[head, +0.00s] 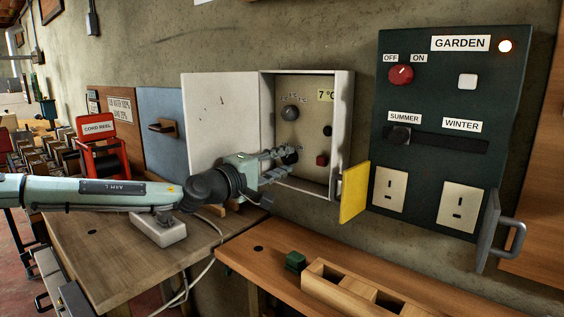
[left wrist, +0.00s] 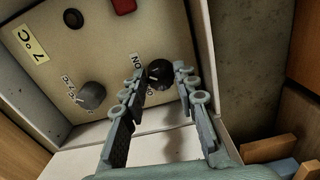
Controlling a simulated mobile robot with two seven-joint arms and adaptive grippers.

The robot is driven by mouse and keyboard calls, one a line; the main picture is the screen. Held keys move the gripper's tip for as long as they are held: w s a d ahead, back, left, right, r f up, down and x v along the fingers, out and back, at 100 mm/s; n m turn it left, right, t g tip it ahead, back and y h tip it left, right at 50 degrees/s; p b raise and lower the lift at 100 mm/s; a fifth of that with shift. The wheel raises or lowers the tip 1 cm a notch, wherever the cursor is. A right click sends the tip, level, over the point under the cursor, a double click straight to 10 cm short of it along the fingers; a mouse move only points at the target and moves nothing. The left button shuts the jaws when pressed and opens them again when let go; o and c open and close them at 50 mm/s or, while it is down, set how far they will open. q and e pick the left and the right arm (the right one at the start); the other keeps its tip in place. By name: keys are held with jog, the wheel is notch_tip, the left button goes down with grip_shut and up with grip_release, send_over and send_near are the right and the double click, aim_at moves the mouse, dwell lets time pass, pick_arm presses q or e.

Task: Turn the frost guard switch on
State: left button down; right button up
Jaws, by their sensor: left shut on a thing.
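The frost guard switch appears to be the small black knob (head: 291,157) low in the open white wall box (head: 345,100). The knob also shows in the left wrist view (left wrist: 159,71), with an "ON" label beside it. My left gripper (head: 284,155) reaches into the box from the left, its fingers on either side of the knob and shut on it. The fingers partly hide the knob and its label, so I cannot tell its exact setting. My right gripper is in neither view.
Near the knob are a grey dial (head: 290,112), a red button (head: 321,160) and a "7 °C" label (head: 326,95). The box's white door (head: 215,110) stands open left. A yellow flap (head: 354,192) and the dark garden panel (head: 450,85) are to the right.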

pick_arm(q)
jog(key=shift+m, duration=0.3)
dwell(0.4)
jog(key=c, duration=1.2)
grip_release()
jog(key=shift+o, duration=0.2)
jog(key=v, duration=1.2)
